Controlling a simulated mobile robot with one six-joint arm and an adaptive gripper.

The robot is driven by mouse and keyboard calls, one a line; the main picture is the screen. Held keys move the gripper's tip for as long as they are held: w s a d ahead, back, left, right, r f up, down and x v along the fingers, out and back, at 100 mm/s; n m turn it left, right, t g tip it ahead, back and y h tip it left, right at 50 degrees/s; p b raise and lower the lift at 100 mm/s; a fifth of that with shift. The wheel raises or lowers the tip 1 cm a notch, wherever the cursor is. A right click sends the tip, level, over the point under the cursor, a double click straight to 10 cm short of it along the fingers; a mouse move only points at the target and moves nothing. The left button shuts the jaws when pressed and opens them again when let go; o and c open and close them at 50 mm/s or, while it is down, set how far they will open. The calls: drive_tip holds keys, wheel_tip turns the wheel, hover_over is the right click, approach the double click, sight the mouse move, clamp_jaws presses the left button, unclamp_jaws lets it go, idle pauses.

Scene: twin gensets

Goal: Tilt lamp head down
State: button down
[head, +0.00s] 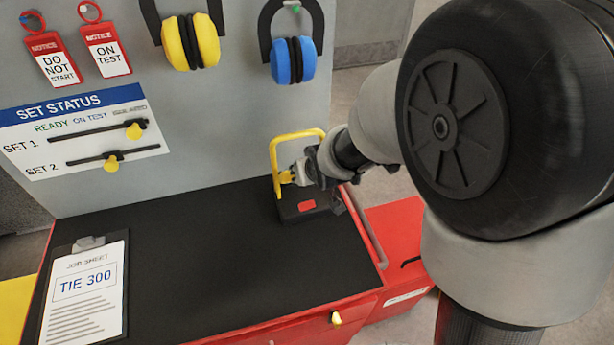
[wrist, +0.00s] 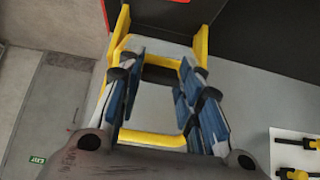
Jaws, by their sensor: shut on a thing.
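The work lamp has an upright yellow frame (head: 298,135) on a black base (head: 290,212) with a red patch, at the back right of the black bench top. My gripper (head: 300,175) reaches in from the right and is shut on the lamp head within the frame. In the wrist view my blue-padded fingers (wrist: 162,80) lie on both sides of it, with the yellow frame (wrist: 202,45) beyond and a yellow bar (wrist: 150,138) nearer. The lamp head is mostly hidden by my gripper in the head view, so its exact tilt is unclear.
A clipboard job sheet (head: 85,290) lies at the bench's left. The grey panel behind carries red notice tags (head: 105,45), yellow ear defenders (head: 190,42), blue ear defenders (head: 293,60) and a status board (head: 85,130) with sliders. The middle of the bench top is clear.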

idle(0.4)
drive_tip(key=c, duration=1.1)
unclamp_jaws()
